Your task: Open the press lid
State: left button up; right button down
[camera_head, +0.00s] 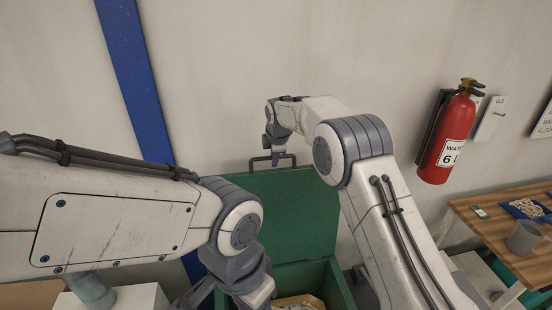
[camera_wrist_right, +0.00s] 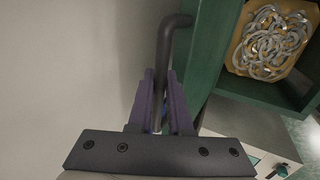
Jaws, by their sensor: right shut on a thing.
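The green press lid (camera_head: 295,215) stands raised at the back of the green press box (camera_head: 340,288). A dark bar handle (camera_head: 254,161) sits on the lid's upper edge. My right gripper (camera_head: 276,158) is shut on this handle. In the right wrist view the dark handle (camera_wrist_right: 173,38) runs between the two purple-grey fingers (camera_wrist_right: 162,82), with the green lid edge (camera_wrist_right: 208,55) beside it. My left gripper (camera_head: 240,295) hangs low at the front left of the box; its fingers are partly out of frame, so its opening is unclear.
A tangle of pale tape (camera_wrist_right: 270,40) lies on a brown surface inside the box. A wall lies close behind the lid, with a blue post (camera_head: 140,85). A red fire extinguisher (camera_head: 450,135) hangs at right, above a wooden table (camera_head: 480,225) with a grey cup (camera_head: 524,237).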

jog(key=c, duration=0.8)
grip_release()
jog(key=shift+a, duration=0.15)
jog(key=shift+c, duration=0.2)
jog(key=shift+s+r+b, duration=0.1)
jog(key=shift+r+b, duration=0.25)
jog(key=b+v, duration=0.4)
jog(key=v, duration=0.5)
jog(key=shift+s+r, duration=0.2)
jog(key=shift+r, duration=0.1)
